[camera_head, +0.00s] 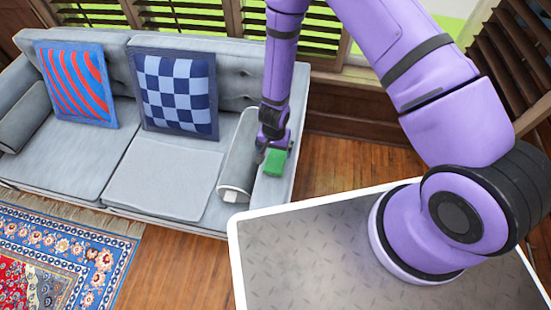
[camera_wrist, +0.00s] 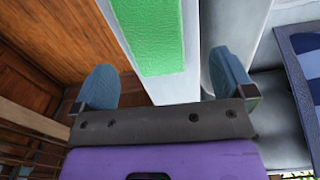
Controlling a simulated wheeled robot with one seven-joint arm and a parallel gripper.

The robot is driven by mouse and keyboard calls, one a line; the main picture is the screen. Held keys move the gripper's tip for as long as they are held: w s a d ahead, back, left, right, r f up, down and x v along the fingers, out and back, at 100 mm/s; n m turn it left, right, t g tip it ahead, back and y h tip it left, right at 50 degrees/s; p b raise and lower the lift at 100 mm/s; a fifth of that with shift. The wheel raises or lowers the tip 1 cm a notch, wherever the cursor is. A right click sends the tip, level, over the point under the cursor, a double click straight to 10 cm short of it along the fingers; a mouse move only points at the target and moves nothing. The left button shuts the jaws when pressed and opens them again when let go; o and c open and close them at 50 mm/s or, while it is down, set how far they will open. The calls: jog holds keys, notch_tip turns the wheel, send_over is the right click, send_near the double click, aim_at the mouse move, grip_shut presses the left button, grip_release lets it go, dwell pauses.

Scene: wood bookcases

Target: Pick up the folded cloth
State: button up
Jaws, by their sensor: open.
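The green folded cloth (camera_head: 275,163) lies on the sofa's narrow right armrest, beside a grey bolster. In the wrist view, the cloth (camera_wrist: 152,32) is a bright green strip on the pale armrest, running past the top edge of the picture. The cloth appears between the finger directions, beyond the tips. Whether any finger touches it cannot be told.
The grey sofa (camera_head: 165,175) carries a striped red-blue pillow (camera_head: 76,84), a checkered blue pillow (camera_head: 175,92) and the grey bolster (camera_head: 238,160). A patterned rug (camera_head: 75,260) lies in front. Wood floor (camera_head: 350,165) is clear right of the armrest, below the shuttered windows.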

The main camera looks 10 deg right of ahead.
aim_at(276, 157)
jog(key=shift+d+f, duration=0.2)
jog(key=shift+f, duration=1.3)
jog(key=shift+d+f, duration=0.15)
jog(key=shift+f, duration=1.3)
jog(key=shift+c, duration=0.5)
jog(key=c, duration=0.8)
jog(key=shift+r, duration=0.15)
jog(key=shift+r, duration=1.5)
jog(key=shift+s+d+r, duration=0.15)
jog(key=shift+s+d, duration=0.05)
jog(key=shift+s, duration=0.1)
jog(key=s+d, duration=0.2)
jog(key=s, duration=0.2)
jog(key=s+d+r, duration=0.1)
jog(key=s, duration=0.4)
jog(key=s+d, duration=0.2)
jog(key=s, duration=0.3)
jog(key=shift+s+d+r, duration=0.15)
jog(key=shift+d+r, duration=0.05)
jog(key=shift+d, duration=0.1)
